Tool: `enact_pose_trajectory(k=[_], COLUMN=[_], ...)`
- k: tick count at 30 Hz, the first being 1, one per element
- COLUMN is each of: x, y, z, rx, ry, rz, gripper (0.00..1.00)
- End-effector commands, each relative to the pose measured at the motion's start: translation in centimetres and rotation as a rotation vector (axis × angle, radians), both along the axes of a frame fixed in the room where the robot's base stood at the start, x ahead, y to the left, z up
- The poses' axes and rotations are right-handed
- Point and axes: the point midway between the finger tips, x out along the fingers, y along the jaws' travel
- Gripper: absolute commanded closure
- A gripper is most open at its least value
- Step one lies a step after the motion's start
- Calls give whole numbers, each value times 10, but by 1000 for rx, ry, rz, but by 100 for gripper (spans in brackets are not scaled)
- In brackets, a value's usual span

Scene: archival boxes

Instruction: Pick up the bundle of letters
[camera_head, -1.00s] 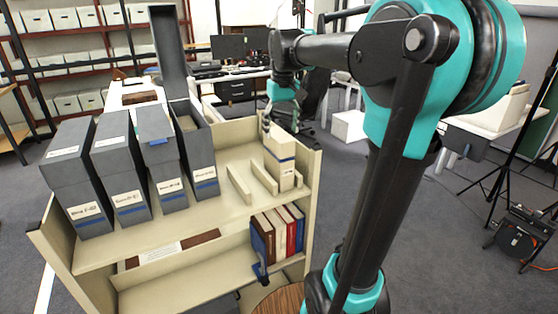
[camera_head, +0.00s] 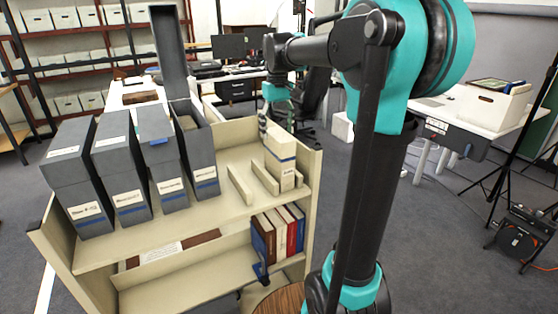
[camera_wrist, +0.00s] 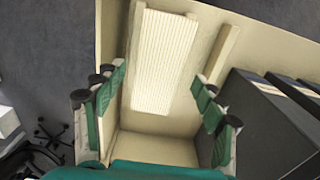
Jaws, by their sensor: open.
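The bundle of letters (camera_head: 281,166) is a pale upright block with a blue band, standing on the top shelf of the cart at its right end. In the wrist view, its top (camera_wrist: 165,60) shows as a white, finely striped strip. My gripper (camera_head: 263,130) is at the far end of the bundle in the head view, partly hidden. In the wrist view, my gripper (camera_wrist: 157,82) is open, with its green-padded fingers wide apart on either side of the bundle's near end. Nothing is between the pads; contact is not visible.
Low cream dividers (camera_head: 239,186) stand left of the bundle. Several grey archival boxes (camera_head: 128,175) fill the cart's left side; one has its lid raised. The cart's raised right end panel (camera_head: 312,190) is close to the bundle. Books (camera_head: 277,232) stand on the lower shelf.

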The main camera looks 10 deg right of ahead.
Motion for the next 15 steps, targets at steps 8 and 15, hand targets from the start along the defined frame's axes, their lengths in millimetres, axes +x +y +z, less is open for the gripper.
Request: enact_pose_trajectory(k=[8, 15], x=[0, -3], y=[-1, -4], z=[-21, -53], rx=[0, 0], ry=[0, 0], rz=[0, 0], gripper=[29, 29])
